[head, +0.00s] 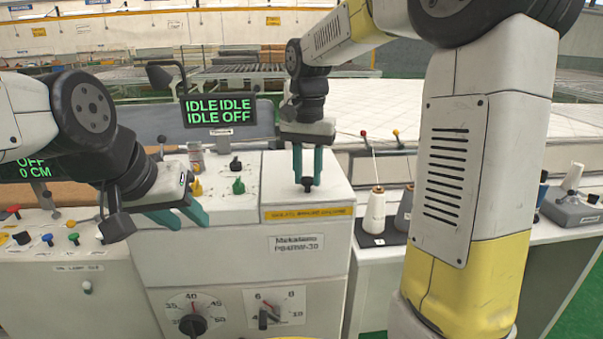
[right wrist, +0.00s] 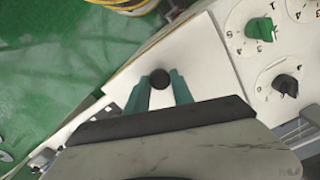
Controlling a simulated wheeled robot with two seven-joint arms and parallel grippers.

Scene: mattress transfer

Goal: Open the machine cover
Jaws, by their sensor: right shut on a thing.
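The white machine cover (head: 330,175) is the top panel on the right part of the machine, with a small black knob (head: 307,184) on it. It appears closed and flat. My right gripper (head: 307,177) points down, its teal fingers on either side of the knob and shut on it. In the right wrist view the round black knob (right wrist: 160,78) sits between the fingertips of that gripper (right wrist: 160,82), over the white panel (right wrist: 195,55). My left gripper (head: 190,222) is at the left of the machine front, its two teal fingers apart and empty.
A dark display (head: 218,110) reading IDLE and OFF stands behind the machine. Green and black knobs (head: 238,186) lie left of the cover. Dials (head: 192,322) are on the front. Thread cones (head: 374,215) stand on the right table. A quilted white mattress (head: 450,117) lies behind.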

